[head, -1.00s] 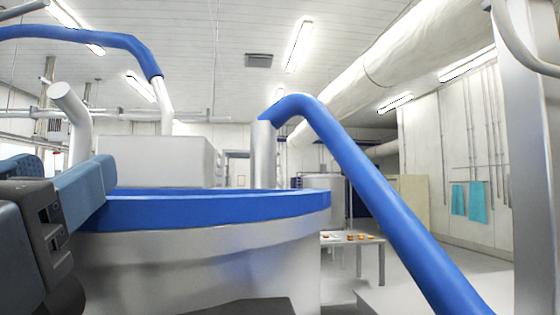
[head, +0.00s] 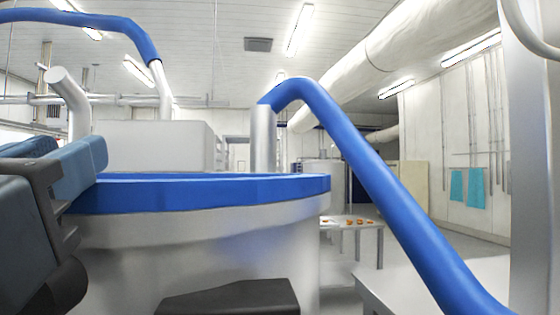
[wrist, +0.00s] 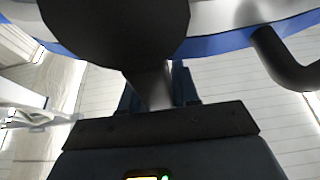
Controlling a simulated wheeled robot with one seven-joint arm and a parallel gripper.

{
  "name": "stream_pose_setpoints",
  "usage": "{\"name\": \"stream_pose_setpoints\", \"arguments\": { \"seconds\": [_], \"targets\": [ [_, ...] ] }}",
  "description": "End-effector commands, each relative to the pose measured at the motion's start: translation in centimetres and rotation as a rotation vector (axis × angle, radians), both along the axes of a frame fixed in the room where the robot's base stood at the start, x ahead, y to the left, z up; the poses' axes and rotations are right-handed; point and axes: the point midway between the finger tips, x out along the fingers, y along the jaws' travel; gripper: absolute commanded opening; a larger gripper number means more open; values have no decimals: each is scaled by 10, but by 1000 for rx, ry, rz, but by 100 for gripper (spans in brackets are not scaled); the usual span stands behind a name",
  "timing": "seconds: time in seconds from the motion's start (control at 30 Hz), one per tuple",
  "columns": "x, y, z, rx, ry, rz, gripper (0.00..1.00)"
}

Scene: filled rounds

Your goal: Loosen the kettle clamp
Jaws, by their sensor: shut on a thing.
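The kettle (head: 200,240) is a large pale metal vessel with a blue rim (head: 200,192), filling the middle of the head view. In the wrist view, the blue rim (wrist: 215,44) crosses the top. My gripper (wrist: 155,82) shows in the wrist view with dark blue fingers, shut around a grey shaft. The shaft runs up to a large round black knob (wrist: 115,30); I take this to be the kettle clamp. The knob hides part of the rim and the clamp's fixing.
A thick blue pipe (head: 375,185) slopes down on the right side. A dark block (head: 230,298) shows low in front of the kettle. A black bent bar (wrist: 283,58) is to the right in the wrist view. A small table (head: 366,229) with food stands behind at right.

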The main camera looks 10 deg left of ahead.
Motion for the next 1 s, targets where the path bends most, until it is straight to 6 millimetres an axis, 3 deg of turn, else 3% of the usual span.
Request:
{"name": "stream_pose_setpoints", "arguments": {
  "seconds": [0.3,1.0],
  "targets": [
    [0,-1,-3,16,4,0,0],
    [5,-22,-4,257,63,-1,0]
  ]
}}
